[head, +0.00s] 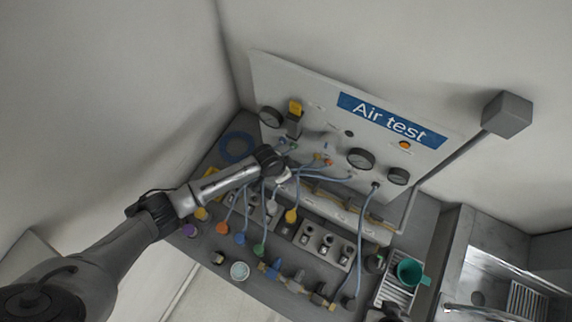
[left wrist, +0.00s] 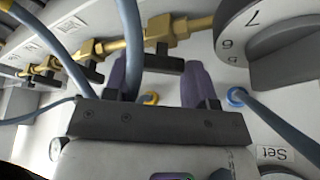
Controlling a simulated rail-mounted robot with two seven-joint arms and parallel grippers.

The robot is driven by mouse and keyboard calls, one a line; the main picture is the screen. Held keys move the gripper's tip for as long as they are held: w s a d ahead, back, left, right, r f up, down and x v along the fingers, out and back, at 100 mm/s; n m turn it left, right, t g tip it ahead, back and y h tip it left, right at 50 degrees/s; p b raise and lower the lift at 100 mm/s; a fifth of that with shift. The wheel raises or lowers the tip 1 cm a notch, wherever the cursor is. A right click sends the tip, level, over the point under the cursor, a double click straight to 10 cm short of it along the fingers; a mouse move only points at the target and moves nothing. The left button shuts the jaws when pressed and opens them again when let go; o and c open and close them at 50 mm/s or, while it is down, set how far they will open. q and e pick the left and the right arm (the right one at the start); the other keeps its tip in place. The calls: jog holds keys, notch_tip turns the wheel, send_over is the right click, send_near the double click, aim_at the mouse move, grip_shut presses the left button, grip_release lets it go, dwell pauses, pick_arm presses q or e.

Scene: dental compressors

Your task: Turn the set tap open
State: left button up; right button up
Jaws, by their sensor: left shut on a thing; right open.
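The air test panel (head: 300,95) stands at the back of the bench. In the left wrist view a brass tap (left wrist: 160,32) with a black lever (left wrist: 164,63) is close in front of my left gripper (left wrist: 162,78). Its two purple fingers stand either side of the lever and are shut on it. A "Set" label (left wrist: 275,154) shows at the lower right. In the head view my left gripper (head: 284,174) is at the panel's lower left, its fingers too small to make out.
A large numbered dial (left wrist: 275,45) is close right of the fingers. Blue hoses (head: 367,225) hang from the panel to the bench and pass near my left gripper.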

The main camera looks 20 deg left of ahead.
pick_arm(q)
jog(key=n+p, duration=0.2)
jog(key=n+y+p, duration=0.1)
jog(key=n+p, duration=0.1)
jog(key=shift+s+d+r+t, duration=0.1)
jog(key=shift+d+r+t, duration=0.1)
jog(key=shift+t, duration=0.2)
jog(key=shift+n+y+p, duration=0.5)
jog(key=shift+n+p, duration=0.15)
jog(key=shift+n, duration=0.35)
jog(key=shift+f+n+p, duration=0.1)
jog(key=shift+n+p, duration=0.2)
jog(key=shift+n, duration=0.2)
jog(key=o, duration=0.9)
jog(key=shift+f, duration=0.1)
jog(key=shift+o, duration=0.2)
jog(key=d+p+v, duration=0.1)
jog(key=v, duration=1.2)
jog(key=shift+s+a+r, duration=0.3)
